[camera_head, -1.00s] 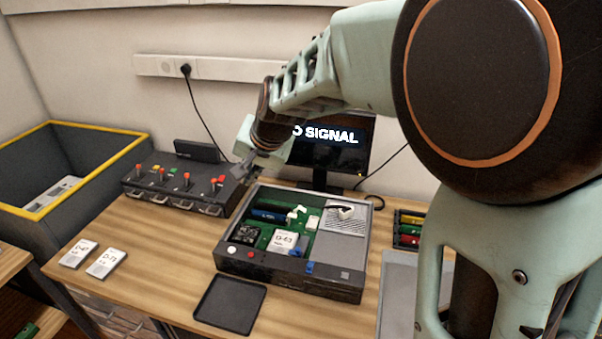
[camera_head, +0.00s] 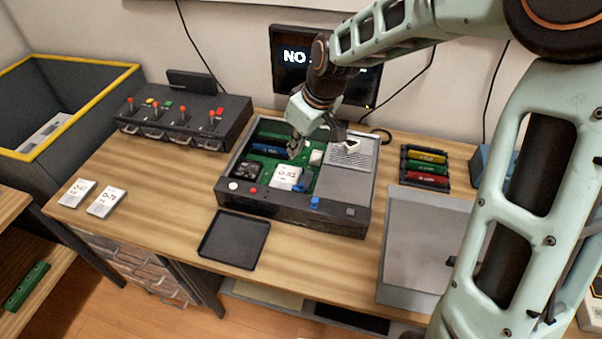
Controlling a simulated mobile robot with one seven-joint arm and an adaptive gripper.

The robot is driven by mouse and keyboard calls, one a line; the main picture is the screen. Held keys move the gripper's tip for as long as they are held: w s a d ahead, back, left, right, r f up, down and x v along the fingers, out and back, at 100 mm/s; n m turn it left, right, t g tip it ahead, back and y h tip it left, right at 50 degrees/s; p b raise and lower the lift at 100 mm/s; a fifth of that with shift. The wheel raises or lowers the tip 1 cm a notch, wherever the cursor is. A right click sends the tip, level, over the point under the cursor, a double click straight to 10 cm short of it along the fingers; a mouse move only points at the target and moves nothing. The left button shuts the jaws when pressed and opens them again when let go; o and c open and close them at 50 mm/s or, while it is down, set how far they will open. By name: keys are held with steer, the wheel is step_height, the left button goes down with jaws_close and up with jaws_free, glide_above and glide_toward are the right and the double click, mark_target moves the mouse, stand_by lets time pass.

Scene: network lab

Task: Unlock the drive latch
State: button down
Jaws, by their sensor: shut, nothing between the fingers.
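An open dark chassis (camera_head: 292,211) sits on the desk with a green board inside. A drive with a white label (camera_head: 286,178) lies in it, with a small blue part (camera_head: 300,187) at its right edge that looks like a latch; its lock state is too small to tell. Another blue tab (camera_head: 315,202) is on the chassis front edge. My gripper (camera_head: 295,153) is shut and empty. It points down over the back middle of the chassis, behind the labelled drive, and hides part of the board. I cannot tell whether its tips touch anything.
A black box (camera_head: 184,132) with several red-topped levers stands at the left. A black tray (camera_head: 234,240) lies in front of the chassis. Two labelled drives (camera_head: 104,201) lie at the front left. A rack of coloured modules (camera_head: 426,157) and a grey tray (camera_head: 426,236) are at the right.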

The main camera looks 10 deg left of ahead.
mark_target(305, 187)
steer(key=shift+f, duration=0.1)
steer(key=x, duration=1)
steer(key=shift+a+b, duration=0.1)
steer(key=shift+b, duration=0.25)
steer(key=s+d, duration=0.1)
steer(key=d, duration=0.1)
steer(key=shift+s+d+p, duration=0.4)
steer(key=shift+s+d+f, duration=0.15)
steer(key=shift+s+d, duration=0.05)
steer(key=shift+d, duration=0.05)
steer(key=shift+s+d+p, duration=0.15)
steer(key=shift+d+p, duration=0.15)
steer(key=shift+d, duration=0.7)
steer(key=v, duration=1.2)
